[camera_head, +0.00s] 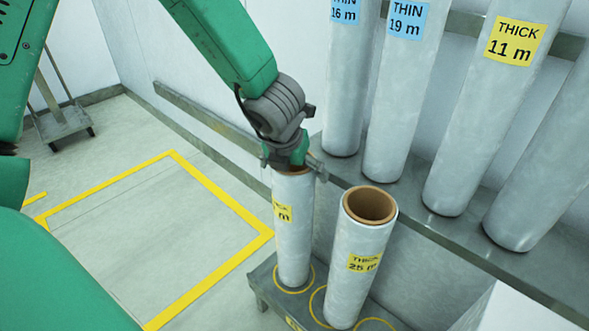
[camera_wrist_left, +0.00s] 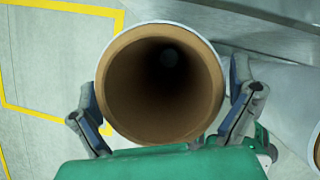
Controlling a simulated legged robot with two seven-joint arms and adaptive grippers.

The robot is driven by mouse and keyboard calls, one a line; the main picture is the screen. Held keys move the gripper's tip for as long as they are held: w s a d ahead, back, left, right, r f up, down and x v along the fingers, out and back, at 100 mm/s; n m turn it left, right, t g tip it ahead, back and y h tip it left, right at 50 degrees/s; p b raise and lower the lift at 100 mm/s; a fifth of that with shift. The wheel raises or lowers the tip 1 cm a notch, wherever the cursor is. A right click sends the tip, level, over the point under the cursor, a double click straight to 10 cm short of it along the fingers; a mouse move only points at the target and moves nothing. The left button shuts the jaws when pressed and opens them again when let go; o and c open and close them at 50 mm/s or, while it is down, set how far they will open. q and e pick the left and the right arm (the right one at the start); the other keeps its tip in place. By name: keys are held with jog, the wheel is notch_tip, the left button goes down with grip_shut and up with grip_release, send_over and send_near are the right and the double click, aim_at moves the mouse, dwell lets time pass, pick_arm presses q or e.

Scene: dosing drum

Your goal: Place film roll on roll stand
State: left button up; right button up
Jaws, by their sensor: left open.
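A film roll (camera_head: 293,235) with a yellow THICK label stands upright on the low grey roll stand (camera_head: 262,281), at a yellow ring. My left gripper (camera_head: 293,168) is at its top end. In the left wrist view the brown core of this roll (camera_wrist_left: 160,85) lies between the open fingers (camera_wrist_left: 165,110), with one finger at each side of the rim. A second roll (camera_head: 358,265), labelled THICK 25 m, stands beside it on the stand, to the right. My right gripper is not in view.
Several THIN and THICK rolls (camera_head: 483,110) stand on a grey wall shelf (camera_head: 440,225) behind and right of the stand. A yellow floor outline (camera_head: 215,190) lies left, with bare floor inside. A wheeled base (camera_head: 65,125) stands far left.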

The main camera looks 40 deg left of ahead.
pick_arm(q)
jog(key=p+v, duration=0.5)
jog(key=v, duration=0.7)
jog(key=shift+p, duration=0.35)
jog(key=shift+f, duration=0.1)
